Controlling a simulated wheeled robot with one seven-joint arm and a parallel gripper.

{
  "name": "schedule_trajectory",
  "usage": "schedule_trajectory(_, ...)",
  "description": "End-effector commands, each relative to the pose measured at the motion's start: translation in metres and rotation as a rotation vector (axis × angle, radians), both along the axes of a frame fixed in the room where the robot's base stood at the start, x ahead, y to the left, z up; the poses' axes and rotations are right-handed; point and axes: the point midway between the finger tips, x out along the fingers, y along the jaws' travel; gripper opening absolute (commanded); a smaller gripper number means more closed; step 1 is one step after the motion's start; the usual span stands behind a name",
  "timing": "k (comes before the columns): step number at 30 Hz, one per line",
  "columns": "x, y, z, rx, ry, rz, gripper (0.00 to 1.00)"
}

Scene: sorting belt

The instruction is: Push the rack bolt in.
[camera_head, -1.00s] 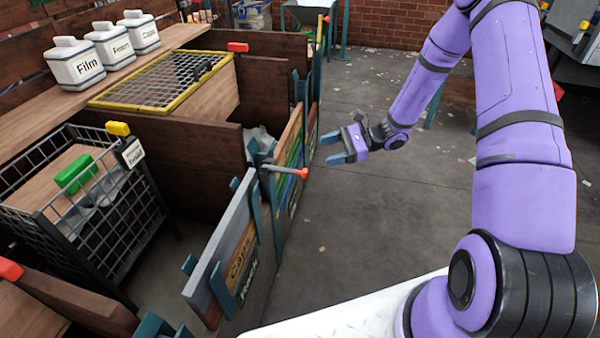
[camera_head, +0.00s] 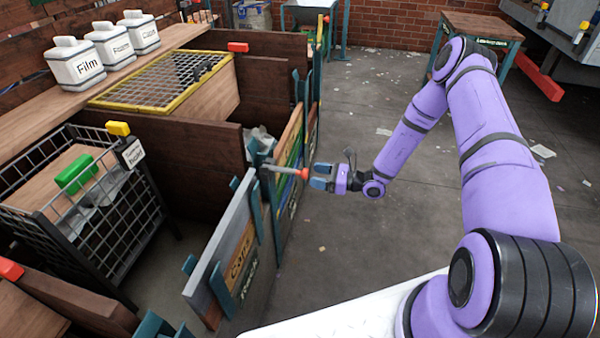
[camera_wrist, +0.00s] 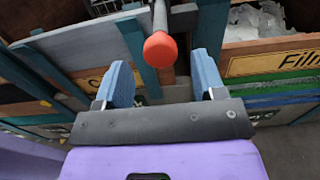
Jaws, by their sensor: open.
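The rack bolt (camera_head: 286,170) is a grey rod with a red-orange end, sticking out from the top of the upright board rack toward my gripper. Its red end also shows in the wrist view (camera_wrist: 160,50), at upper middle, between and beyond the two blue fingers. My gripper (camera_head: 321,176) is open and empty, with its fingers just right of the red end in the head view. In the wrist view my gripper (camera_wrist: 165,80) has its fingers wide apart on either side of the bolt's line. I cannot tell whether anything touches.
The rack holds a grey board and a sign board (camera_head: 240,262) marked "Caps". A "Film" board (camera_wrist: 285,62) stands at right in the wrist view. A wire cage (camera_head: 115,245) and a yellow-edged mesh (camera_head: 150,88) stand left.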

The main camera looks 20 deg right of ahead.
Motion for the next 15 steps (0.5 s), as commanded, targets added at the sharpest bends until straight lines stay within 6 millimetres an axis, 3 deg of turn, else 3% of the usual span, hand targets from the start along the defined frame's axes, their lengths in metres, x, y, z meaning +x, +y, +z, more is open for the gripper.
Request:
schedule_trajectory(6, 0.018, 0.033, 0.000, 0.000, 0.000, 0.002, 0.63)
schedule_trajectory(15, 0.031, 0.054, 0.000, -0.001, 0.000, 0.001, 0.63)
